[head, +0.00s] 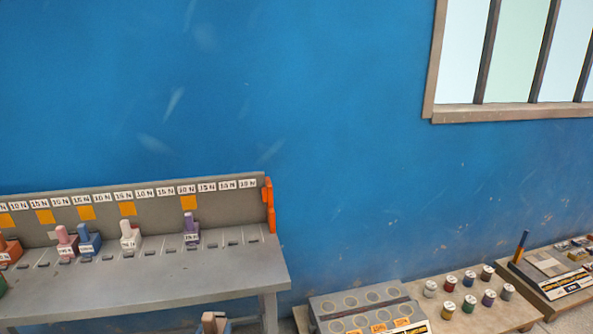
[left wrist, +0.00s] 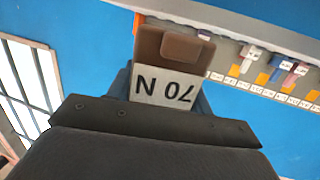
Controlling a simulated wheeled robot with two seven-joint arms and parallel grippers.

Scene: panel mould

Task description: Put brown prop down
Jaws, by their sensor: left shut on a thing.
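The brown prop (left wrist: 175,48) is in my left gripper (left wrist: 163,95), between its blue-grey fingers. It has a brown block with a knob and a white label that reads upside down in the left wrist view. In the head view the brown prop (head: 213,320) shows only its top at the bottom edge, in front of the grey bench (head: 160,285) and apart from its top surface. Most of the left gripper is cut off there. The bench has a row of slots along its back, under a board with force labels and orange squares. My right gripper is not in view.
Orange, pink (head: 66,243), blue (head: 88,240), white (head: 130,237) and purple (head: 191,230) props stand along the bench. Slots between and right of them are bare. A grey tray (head: 345,303) with round recesses and a low table (head: 510,315) with several spools lie at right.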

